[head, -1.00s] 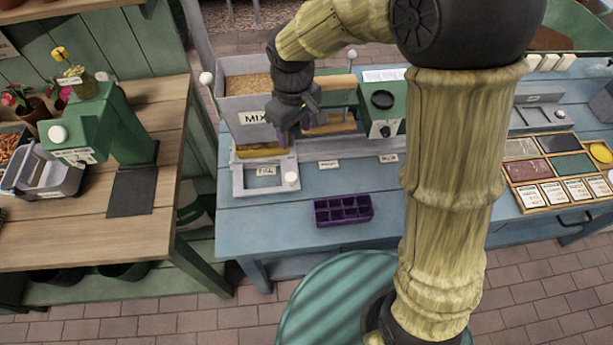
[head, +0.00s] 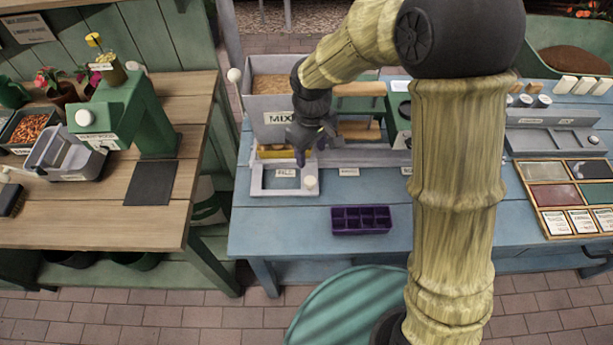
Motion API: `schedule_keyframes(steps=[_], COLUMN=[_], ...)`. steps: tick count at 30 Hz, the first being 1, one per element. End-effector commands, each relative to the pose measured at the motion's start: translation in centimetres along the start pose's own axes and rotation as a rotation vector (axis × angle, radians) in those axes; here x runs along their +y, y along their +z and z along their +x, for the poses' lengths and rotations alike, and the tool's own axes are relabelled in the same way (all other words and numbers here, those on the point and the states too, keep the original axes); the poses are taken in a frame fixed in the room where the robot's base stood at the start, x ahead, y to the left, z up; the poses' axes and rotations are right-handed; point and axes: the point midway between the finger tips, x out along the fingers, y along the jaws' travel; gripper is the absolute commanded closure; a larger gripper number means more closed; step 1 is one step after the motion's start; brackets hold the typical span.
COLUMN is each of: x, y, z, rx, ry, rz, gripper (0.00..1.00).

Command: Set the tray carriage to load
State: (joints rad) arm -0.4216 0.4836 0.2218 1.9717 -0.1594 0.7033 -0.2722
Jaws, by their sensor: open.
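The tray carriage, a pale grey frame (head: 257,182) with a small label reading like FILL, sits at the left of the blue bench below the MIX bin. A round white knob (head: 311,182) stands at its front right corner. A purple tray with several cells (head: 361,219) lies on the bench to the right of the carriage, apart from it. My gripper (head: 309,158) hangs with its dark fingers pointing down, just behind and above the knob, apart from it in the picture. It is open and I see nothing in it. Exact height above the carriage is hard to tell.
The grey MIX bin (head: 277,123) stands behind my gripper. More small labels (head: 349,172) lie along the bench to the right. A green machine (head: 401,112) is partly hidden by my arm. The bench front (head: 275,224) is clear left of the purple tray.

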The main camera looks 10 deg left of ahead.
Motion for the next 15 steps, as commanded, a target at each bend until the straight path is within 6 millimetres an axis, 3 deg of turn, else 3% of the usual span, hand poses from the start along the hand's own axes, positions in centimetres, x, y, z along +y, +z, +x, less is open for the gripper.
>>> schedule_keyframes(steps=[15], x=[-0.7], y=[-0.2], z=[9.3], rx=[-0.003], ry=[-0.002], rz=[-0.016], gripper=[0.48])
